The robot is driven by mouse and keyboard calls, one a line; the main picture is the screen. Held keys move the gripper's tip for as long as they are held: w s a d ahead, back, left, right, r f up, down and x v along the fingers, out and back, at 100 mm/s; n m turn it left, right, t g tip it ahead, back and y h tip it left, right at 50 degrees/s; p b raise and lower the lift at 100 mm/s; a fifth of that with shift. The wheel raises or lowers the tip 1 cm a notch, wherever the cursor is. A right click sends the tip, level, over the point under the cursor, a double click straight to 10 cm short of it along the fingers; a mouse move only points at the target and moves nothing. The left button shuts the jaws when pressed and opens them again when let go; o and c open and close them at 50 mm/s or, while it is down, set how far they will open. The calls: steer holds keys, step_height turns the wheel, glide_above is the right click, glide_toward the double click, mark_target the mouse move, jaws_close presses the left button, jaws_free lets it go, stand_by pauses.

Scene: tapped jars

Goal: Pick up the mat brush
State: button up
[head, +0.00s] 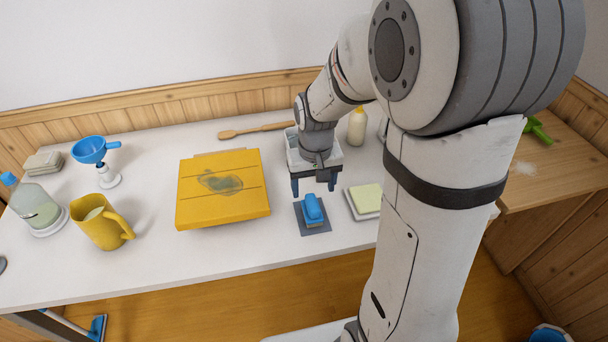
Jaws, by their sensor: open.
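The mat brush (312,207) is a small blue brush lying on a dark grey mat (323,230) near the front of the white table. My gripper (314,188) is open, its two blue-grey fingers pointing down and spread apart. In the picture it shows just behind and above the brush, with nothing between the fingers. I cannot tell its exact height over the table.
A yellow board (235,205) with a dark smear lies left of the brush. A pale yellow sponge or pad (366,198) lies close on the right. Behind are a wooden brush (256,130) and a cream bottle (357,127). A yellow jug (100,222) stands left.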

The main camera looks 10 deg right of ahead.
mark_target(312, 201)
steer(key=shift+w+f, duration=0.25)
steer(key=shift+f, duration=0.3)
steer(key=shift+w+f, duration=0.2)
steer(key=shift+f, duration=0.3)
step_height(312, 201, down, 8)
steer(key=shift+s+r, duration=0.15)
steer(key=shift+r, duration=0.1)
steer(key=shift+c, duration=0.4)
steer(key=c, duration=1)
